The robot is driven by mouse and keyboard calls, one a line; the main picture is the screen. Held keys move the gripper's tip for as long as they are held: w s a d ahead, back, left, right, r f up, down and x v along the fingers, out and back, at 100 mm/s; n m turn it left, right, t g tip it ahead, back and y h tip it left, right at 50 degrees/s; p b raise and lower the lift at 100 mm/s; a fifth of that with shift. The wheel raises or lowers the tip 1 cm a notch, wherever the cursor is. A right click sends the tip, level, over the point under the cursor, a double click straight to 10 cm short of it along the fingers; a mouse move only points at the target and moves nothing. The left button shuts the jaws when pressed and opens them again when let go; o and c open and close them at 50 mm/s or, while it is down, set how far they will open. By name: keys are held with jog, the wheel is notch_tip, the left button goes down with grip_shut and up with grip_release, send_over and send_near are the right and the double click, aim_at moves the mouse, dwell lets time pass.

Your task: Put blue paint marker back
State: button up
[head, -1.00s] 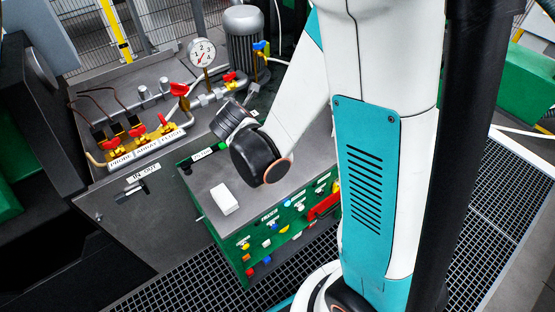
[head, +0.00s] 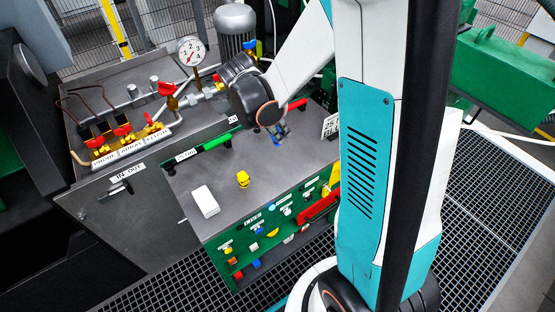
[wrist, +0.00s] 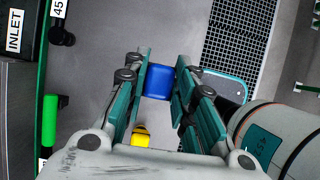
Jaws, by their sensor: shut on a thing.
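My gripper (wrist: 160,95) has its two teal-padded fingers closed on a blue block-like thing (wrist: 159,82), which I take to be the blue paint marker; only one face of it shows. In the head view my gripper (head: 280,133) hangs above the grey top of the green cabinet (head: 255,205), right of the wrist joint, pointing down. The marker is small and mostly hidden by the fingers there. I cannot tell whether it touches the top.
On the cabinet top are a white box (head: 205,201), a small yellow thing (head: 242,179) and a green bar (head: 217,141) at the back left. Valves, pipes and a gauge (head: 191,51) lie behind. The middle top is clear.

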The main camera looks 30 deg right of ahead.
notch_tip(320, 180, down, 12)
jog(key=b, duration=0.3)
jog(key=shift+r+b, duration=0.25)
jog(key=shift+b, duration=0.15)
jog(key=o, duration=1)
jog(key=shift+c, duration=0.2)
jog(key=shift+r, duration=0.1)
jog(key=p+v, duration=0.4)
jog(key=v, duration=0.8)
jog(key=s+a+r+m+t+y, duration=0.2)
jog(key=s+r+m, duration=0.4)
jog(key=m, duration=0.3)
jog(key=s+a+r+m+t+y, duration=0.2)
jog(key=s+a+r+m+t, duration=0.3)
jog(key=r+m, duration=0.4)
jog(key=shift+s+a+y, duration=0.4)
jog(key=shift+s+a, duration=0.45)
jog(key=shift+a, duration=0.35)
